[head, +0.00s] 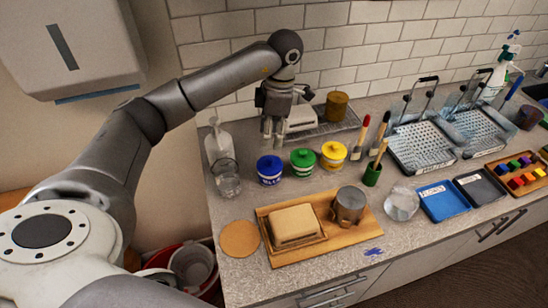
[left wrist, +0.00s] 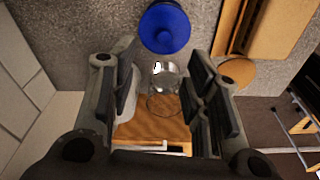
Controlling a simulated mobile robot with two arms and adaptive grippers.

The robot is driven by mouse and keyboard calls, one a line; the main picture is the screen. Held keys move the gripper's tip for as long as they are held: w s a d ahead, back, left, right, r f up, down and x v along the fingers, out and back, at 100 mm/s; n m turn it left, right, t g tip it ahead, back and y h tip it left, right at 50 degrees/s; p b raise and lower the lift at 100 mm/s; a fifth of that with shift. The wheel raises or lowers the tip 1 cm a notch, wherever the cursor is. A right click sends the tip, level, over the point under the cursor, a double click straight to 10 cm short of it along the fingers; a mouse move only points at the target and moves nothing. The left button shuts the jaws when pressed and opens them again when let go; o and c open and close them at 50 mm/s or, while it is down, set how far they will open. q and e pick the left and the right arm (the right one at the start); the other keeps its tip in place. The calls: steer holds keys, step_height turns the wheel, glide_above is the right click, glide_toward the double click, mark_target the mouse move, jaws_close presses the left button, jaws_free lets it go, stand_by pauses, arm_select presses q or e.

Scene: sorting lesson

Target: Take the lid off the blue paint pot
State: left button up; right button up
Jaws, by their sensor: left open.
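The blue paint pot (head: 269,175) stands upright on the grey counter with its blue lid (head: 268,162) on top. In the left wrist view the round blue lid (left wrist: 165,28) lies near the top edge, beyond the fingertips. My left gripper (head: 273,138) points down above and behind the blue pot, apart from it. It is open, and nothing is held between its fingers (left wrist: 163,75) in the left wrist view. My right gripper is not in view.
A green pot (head: 302,163) and a yellow pot (head: 333,156) stand right of the blue one. A clear glass (head: 228,182) and a pump bottle (head: 217,145) stand left of it. A wooden board (head: 335,236) with a tan block (head: 296,223) lies in front.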

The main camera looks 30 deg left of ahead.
mark_target(270, 159)
arm_select(q)
steer(key=shift+s+a+f+p, duration=0.1)
steer(key=shift+s+f+p, duration=0.05)
steer(key=shift+f, duration=0.45)
steer(key=shift+s+f+p, duration=0.15)
steer(key=shift+f, duration=0.75)
step_height(270, 159, down, 5)
steer(key=p, duration=0.3)
steer(key=shift+r, duration=0.2)
steer(key=shift+f, duration=0.45)
steer(key=shift+c, duration=0.3)
steer(key=c, duration=0.7)
steer(key=shift+c, duration=0.5)
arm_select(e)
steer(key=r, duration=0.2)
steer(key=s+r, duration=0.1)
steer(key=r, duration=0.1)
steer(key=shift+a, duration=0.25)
